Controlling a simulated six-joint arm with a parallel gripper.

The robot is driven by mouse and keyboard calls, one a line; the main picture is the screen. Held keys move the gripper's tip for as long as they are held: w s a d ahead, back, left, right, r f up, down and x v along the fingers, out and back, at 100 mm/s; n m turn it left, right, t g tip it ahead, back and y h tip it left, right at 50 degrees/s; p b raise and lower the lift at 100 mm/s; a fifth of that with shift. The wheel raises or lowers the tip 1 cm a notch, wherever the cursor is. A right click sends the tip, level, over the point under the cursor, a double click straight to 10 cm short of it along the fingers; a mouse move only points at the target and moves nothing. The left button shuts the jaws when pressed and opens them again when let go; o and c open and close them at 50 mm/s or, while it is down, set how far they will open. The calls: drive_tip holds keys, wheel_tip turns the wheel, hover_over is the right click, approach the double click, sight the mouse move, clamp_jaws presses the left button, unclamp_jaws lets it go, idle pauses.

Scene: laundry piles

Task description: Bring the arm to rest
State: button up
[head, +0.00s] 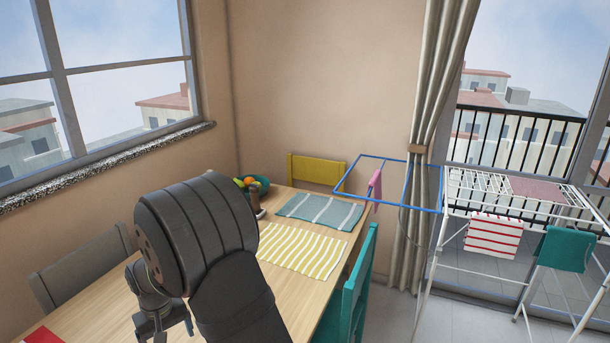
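My arm, dark grey and black, rises over the near left part of the wooden table (111,286). My gripper (163,335) points down over the tabletop, left of my arm. Its lower end is small and cut off at the bottom edge, so I cannot tell how far apart the fingers are. No cloth shows at it. A yellow-and-white striped cloth (300,250) lies flat on the table right of my arm. A grey-teal striped cloth (320,211) lies flat behind it.
A teal bowl of fruit (262,184) stands at the table's back. Yellow (316,170), grey (82,265) and teal (350,290) chairs surround the table. A drying rack (520,205) at the right holds several cloths. A red cloth (40,336) lies at the lower left.

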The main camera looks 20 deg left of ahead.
drive_tip(key=w+d+f+m, duration=0.1)
drive_tip(key=w+d+m, duration=0.1)
drive_tip(key=w+d, duration=0.6)
drive_tip(key=w+d+f+m, duration=0.2)
drive_tip(key=w+d, duration=0.6)
drive_tip(key=w+d+f+m, duration=0.2)
drive_tip(key=w+d+m, duration=0.1)
drive_tip(key=w+d, duration=0.5)
drive_tip(key=shift+w+f, duration=0.1)
drive_tip(key=shift+w, duration=0.3)
drive_tip(key=w+d+f+m, duration=0.2)
drive_tip(key=w+d, duration=0.2)
drive_tip(key=d, duration=0.8)
drive_tip(key=shift+d+m, duration=0.35)
drive_tip(key=shift+m, duration=0.05)
